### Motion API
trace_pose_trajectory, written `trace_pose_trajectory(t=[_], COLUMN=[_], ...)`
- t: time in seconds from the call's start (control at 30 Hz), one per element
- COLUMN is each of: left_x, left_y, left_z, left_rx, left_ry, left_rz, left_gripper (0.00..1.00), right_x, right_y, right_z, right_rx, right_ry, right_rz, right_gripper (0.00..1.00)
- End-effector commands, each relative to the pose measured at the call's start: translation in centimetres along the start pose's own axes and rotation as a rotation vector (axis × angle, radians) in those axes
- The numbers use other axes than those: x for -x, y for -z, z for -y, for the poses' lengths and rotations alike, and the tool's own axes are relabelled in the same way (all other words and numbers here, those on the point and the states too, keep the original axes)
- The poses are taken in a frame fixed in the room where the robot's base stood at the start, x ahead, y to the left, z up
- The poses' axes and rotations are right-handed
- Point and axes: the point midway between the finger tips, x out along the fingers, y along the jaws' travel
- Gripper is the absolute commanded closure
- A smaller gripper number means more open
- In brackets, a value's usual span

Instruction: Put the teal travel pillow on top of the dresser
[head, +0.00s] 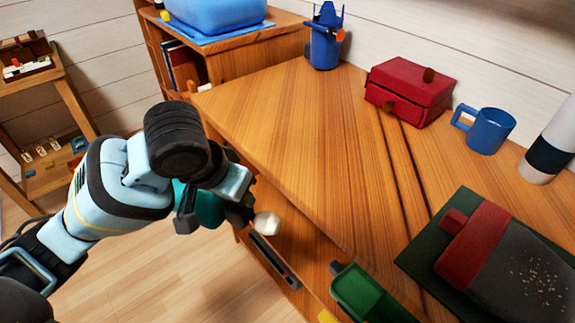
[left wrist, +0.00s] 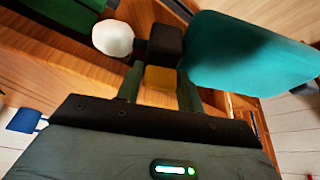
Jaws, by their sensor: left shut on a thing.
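The teal travel pillow (left wrist: 245,50) fills the upper right of the left wrist view. In the head view only a small teal part (head: 209,208) shows behind my gripper. My left gripper (left wrist: 160,85) is shut on the pillow; the exact contact is partly hidden. In the head view the gripper (head: 222,205) is beside the near left edge of the wooden dresser (head: 285,125). A dark block and a white rounded piece (head: 266,223) show by the gripper; I cannot tell whether they belong to the pillow. My right gripper is out of view.
On the dresser top are a red box (head: 408,90), a blue mug (head: 484,130), a blue figure-like holder (head: 325,40), a white and navy cylinder (head: 551,145) and a dark green mat (head: 412,258) bearing a red and grey item. The top's middle is clear.

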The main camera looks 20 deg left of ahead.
Motion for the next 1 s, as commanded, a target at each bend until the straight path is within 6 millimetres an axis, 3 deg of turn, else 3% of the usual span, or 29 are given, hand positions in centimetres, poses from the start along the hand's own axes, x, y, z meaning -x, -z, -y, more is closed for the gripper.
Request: trace_pose_trajectory(t=[0.2,0.4,0.63,1.0], left_x=[5.3,8.6,10.0,10.2], left_y=[3.8,5.7,6.5,6.6], left_z=[0.5,1.0,1.4,1.4], left_rx=[0.058,0.118,0.159,0.165], left_ry=[0.048,0.081,0.092,0.091], left_rz=[-0.012,-0.007,-0.001,0.001], left_gripper=[1.0,1.0,1.0,1.0], right_x=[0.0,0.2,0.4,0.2], right_y=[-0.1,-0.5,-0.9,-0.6], right_z=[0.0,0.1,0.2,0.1], right_rx=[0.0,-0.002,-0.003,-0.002], right_ry=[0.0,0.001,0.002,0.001], right_rz=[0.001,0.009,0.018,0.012], right_gripper=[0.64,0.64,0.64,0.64])
